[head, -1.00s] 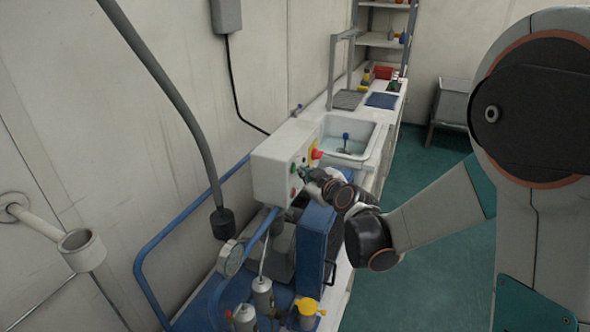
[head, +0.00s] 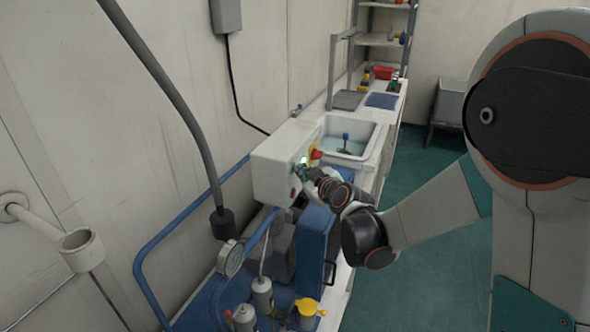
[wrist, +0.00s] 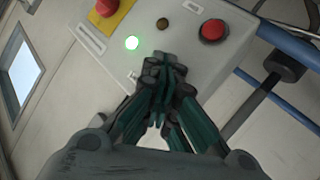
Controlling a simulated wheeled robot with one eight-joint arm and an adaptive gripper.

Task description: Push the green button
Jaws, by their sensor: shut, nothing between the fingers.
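A pale control box (head: 275,173) is mounted at the wall side, and its face also shows in the wrist view (wrist: 190,60). A round green light (wrist: 131,42) glows on that face, and its glow shows in the head view (head: 304,160). I cannot tell whether this is the green button or a separate lamp. My gripper (wrist: 161,62) is shut and empty, its fingertips at the panel face, right of and below the glow in the wrist view. The fingertips hide the panel behind them, so contact cannot be made out clearly.
A red knob on a yellow plate (wrist: 105,8), a small dark button (wrist: 162,22) and a red button (wrist: 213,29) sit around the fingertips. Blue pipes, a gauge (head: 231,259) and blue machinery stand below the box. A sink (head: 346,140) lies behind it.

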